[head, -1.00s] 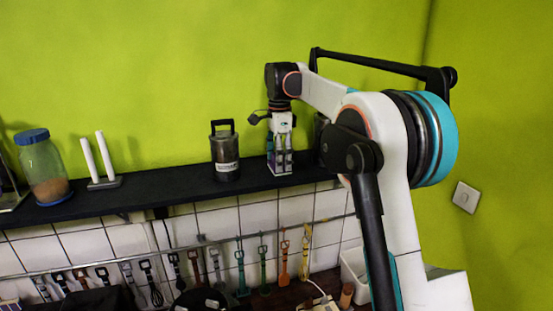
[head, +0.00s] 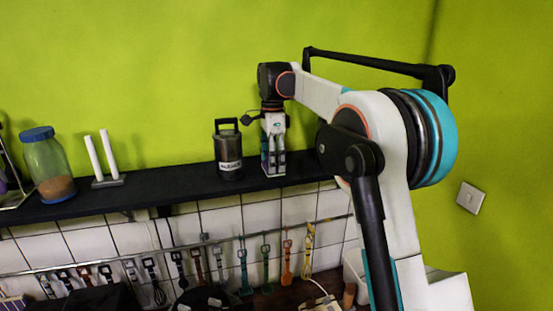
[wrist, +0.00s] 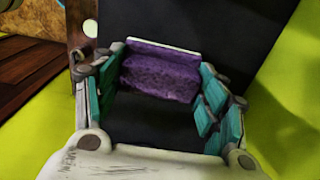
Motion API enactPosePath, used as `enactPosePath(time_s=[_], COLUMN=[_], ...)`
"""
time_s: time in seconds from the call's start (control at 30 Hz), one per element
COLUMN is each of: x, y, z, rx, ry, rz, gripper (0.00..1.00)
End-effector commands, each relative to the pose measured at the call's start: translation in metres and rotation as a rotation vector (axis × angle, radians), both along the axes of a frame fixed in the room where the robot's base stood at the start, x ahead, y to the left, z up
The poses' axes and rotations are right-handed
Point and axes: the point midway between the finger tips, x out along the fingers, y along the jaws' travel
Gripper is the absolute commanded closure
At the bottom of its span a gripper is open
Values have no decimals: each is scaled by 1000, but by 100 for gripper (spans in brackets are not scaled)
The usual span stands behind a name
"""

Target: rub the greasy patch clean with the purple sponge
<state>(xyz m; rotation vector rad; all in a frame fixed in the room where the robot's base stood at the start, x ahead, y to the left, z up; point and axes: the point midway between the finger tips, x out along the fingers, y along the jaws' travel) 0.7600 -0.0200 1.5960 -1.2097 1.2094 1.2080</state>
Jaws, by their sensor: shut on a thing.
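The purple sponge (wrist: 158,78) sits between the two teal-padded fingers of my gripper (wrist: 163,66) in the wrist view, with a paler strip along its far edge. My gripper is shut on it. In the head view my gripper (head: 273,168) points down at the black shelf (head: 140,188), just right of a metal canister. The sponge is at or very near the shelf surface; I cannot tell whether it touches. I cannot make out the greasy patch in either view.
The dark canister (head: 228,150) stands close to the left of my gripper. Further left are two white sticks on a base (head: 106,180) and a blue-lidded jar (head: 47,168). The green wall (head: 160,70) is right behind the shelf. Utensils hang on a rail below.

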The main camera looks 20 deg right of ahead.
Motion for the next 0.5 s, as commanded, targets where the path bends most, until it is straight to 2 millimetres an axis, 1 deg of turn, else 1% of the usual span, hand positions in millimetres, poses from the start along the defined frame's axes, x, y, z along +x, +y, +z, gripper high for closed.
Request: enactPosePath(time_s=[0.3,0.5], x=[0,0], y=[2,2], z=[-1,4], rx=[1,1], ry=[0,0], rz=[1,1], gripper=[53,53])
